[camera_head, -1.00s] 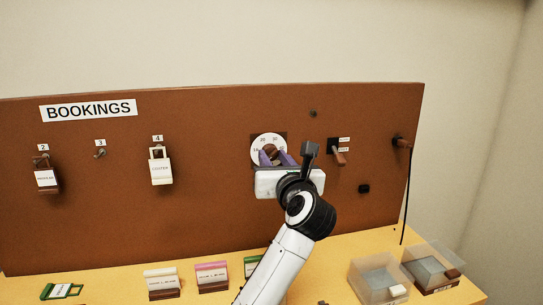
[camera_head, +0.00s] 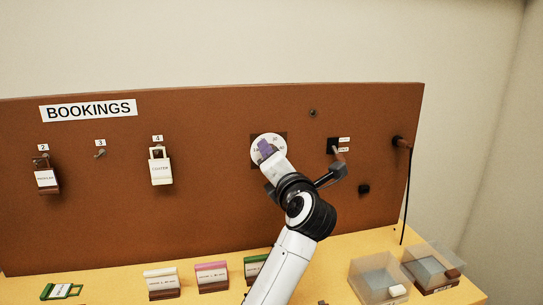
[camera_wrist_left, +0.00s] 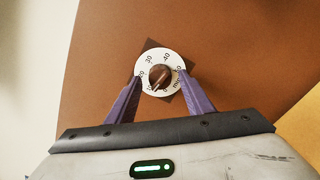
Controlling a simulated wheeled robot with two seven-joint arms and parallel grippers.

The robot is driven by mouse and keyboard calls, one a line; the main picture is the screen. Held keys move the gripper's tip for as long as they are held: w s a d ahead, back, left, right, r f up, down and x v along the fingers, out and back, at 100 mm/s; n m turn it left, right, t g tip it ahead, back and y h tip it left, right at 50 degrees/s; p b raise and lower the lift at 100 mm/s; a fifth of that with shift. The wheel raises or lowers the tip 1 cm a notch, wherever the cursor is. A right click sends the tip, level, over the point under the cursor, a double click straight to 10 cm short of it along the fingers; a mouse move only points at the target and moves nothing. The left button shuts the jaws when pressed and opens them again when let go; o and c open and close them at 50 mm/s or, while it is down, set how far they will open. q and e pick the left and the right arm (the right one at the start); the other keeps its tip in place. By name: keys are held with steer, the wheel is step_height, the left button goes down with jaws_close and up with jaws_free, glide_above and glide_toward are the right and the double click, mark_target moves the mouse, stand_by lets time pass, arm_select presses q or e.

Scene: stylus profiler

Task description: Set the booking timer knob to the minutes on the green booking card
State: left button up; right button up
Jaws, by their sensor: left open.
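The booking timer is a white dial (camera_head: 262,138) on the brown board, with numbers such as 30 and 40 around it (camera_wrist_left: 148,60). Its dark brown knob (camera_wrist_left: 160,76) is at the dial's middle; I cannot read its setting. My left gripper (camera_head: 265,150) is open in front of the dial, its purple fingers (camera_wrist_left: 160,92) on either side of the knob with gaps between. The gripper hides the knob in the head view. A green card (camera_head: 255,265) stands on the table, partly behind my arm; its writing is too small to read. My right gripper is not in view.
White (camera_head: 160,283) and pink (camera_head: 211,276) cards stand nearby, and a green-framed tag (camera_head: 62,291) lies at left. Padlocks hang on the board (camera_head: 46,178), (camera_head: 160,170). A small lever (camera_head: 337,150) is right of the dial. Clear boxes (camera_head: 378,280) stand at right.

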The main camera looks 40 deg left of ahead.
arm_select(q)
steer(key=p+v, duration=0.1)
steer(key=v, duration=0.7)
